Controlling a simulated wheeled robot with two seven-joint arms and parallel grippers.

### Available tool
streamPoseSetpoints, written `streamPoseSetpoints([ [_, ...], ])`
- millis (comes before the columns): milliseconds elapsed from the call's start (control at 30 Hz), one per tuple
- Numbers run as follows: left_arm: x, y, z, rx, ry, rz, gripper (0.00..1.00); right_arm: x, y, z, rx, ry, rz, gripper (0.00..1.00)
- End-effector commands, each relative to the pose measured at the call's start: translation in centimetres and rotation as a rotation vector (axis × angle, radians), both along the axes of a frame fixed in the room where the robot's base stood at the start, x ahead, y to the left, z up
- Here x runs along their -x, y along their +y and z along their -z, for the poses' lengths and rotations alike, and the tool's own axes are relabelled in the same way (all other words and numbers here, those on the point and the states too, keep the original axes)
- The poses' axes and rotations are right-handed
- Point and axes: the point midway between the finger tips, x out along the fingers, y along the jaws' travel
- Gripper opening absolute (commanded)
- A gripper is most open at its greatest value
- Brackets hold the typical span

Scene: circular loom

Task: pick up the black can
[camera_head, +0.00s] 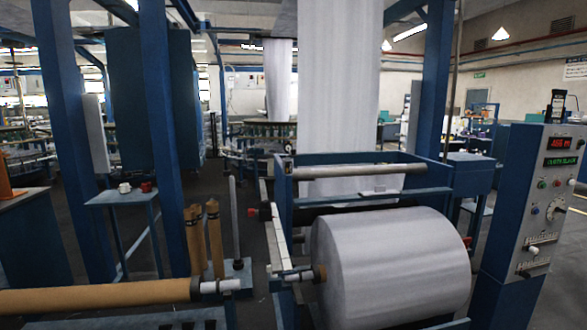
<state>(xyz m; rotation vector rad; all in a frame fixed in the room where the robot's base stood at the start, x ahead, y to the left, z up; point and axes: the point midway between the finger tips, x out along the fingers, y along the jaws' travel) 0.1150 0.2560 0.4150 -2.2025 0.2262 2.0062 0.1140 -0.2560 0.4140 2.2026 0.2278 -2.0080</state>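A small dark upright object (558,106) stands on top of the blue-and-grey control cabinet (530,205) at the right edge of the head view. It is the only thing I see that could be the black can, but it is too small to be sure. Nothing touches it except the cabinet top under it. Neither of my grippers shows in this view.
A large white fabric roll (390,265) on the blue loom frame fills the middle front. A brown tube (95,298) lies across the lower left. A blue side table (122,198) holds a white cup (125,188) and a red cup (146,187). Blue posts stand around.

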Motion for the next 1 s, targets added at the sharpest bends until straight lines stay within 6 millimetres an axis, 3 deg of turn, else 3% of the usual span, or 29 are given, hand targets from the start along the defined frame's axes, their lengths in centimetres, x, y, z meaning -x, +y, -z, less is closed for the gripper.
streamPoseSetpoints([
  [467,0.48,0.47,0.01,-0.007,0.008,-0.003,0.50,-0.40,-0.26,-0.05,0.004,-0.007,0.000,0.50],
  [500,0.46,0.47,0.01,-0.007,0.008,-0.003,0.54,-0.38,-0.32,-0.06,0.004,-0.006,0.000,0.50],
  [600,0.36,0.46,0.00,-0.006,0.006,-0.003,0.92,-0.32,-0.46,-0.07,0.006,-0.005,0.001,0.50],
  [633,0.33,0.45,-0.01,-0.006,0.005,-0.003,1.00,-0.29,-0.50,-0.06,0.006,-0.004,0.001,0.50],
  [967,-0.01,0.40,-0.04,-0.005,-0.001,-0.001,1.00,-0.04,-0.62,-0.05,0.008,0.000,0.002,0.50],
  [1000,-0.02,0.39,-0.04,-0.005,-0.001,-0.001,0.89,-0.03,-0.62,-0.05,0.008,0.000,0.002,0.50],
])
